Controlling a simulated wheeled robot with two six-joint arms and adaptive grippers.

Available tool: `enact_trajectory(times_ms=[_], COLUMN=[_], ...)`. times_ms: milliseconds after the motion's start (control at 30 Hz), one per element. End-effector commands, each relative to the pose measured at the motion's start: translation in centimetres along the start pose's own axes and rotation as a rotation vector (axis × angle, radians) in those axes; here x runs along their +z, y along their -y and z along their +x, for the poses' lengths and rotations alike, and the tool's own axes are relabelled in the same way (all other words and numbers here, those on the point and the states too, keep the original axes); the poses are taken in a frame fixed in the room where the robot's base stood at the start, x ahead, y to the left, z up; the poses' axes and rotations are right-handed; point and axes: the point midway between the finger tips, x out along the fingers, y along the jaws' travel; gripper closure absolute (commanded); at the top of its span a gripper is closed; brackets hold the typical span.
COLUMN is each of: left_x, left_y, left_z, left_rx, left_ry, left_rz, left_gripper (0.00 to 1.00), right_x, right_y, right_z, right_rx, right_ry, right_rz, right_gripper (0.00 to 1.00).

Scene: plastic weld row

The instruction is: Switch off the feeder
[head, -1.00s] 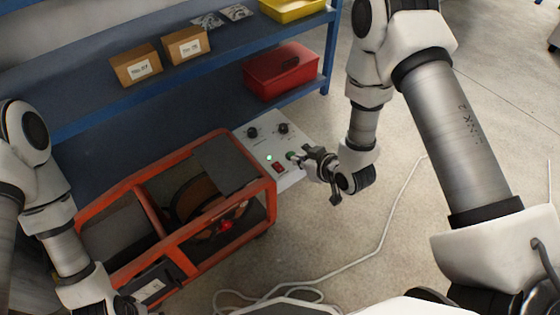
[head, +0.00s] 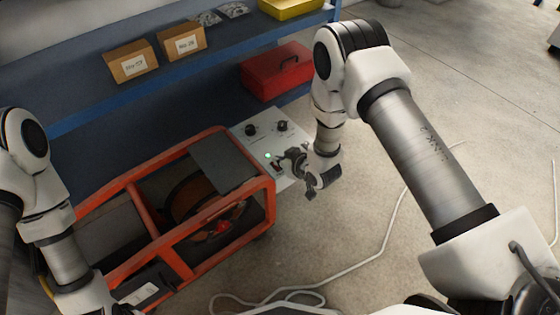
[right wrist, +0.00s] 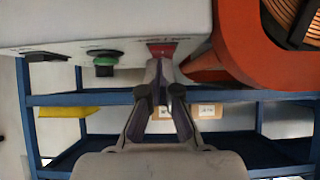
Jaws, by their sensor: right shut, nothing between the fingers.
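The feeder is an orange-framed machine (head: 160,252) with a reel inside and a pale control panel (head: 250,129) at its right end. A small green lamp (head: 268,155) glows on the panel. My right gripper (head: 280,164) is at the panel's lower part, shut and empty. In the right wrist view, its closed fingertips (right wrist: 159,66) are right at a red rocker switch (right wrist: 162,48) and cover part of it; I cannot tell whether they touch. A green button (right wrist: 104,60) sits to the left.
Two black knobs, one at the left (head: 250,130) and one at the right (head: 281,125), sit higher on the panel. A blue shelf (head: 75,119) behind holds cardboard boxes (head: 131,65), a red box (head: 270,76) and a yellow bin (head: 290,8). A white cable (head: 383,247) lies on the floor.

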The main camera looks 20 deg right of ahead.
Motion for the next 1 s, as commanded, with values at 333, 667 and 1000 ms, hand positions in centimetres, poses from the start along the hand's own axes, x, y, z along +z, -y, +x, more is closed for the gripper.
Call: enact_trajectory(times_ms=[333, 667, 1000], left_x=[0.0, 0.0, 0.0], left_y=[0.0, 0.0, 0.0], left_z=[-0.2, -0.2, -0.3], left_rx=[0.000, 0.000, 0.000], left_ry=[0.000, 0.000, 0.000], left_rz=[0.000, 0.000, 0.000], left_gripper=[0.28, 0.28, 0.28], right_x=[0.2, -0.5, -1.2], right_y=[0.0, 0.0, 0.0], right_z=[0.3, 0.8, 1.2], right_rx=[0.000, -0.001, 0.000], right_ry=[0.001, 0.001, 0.001], right_rz=[0.000, 0.000, 0.000], right_gripper=[1.00, 1.00, 1.00])
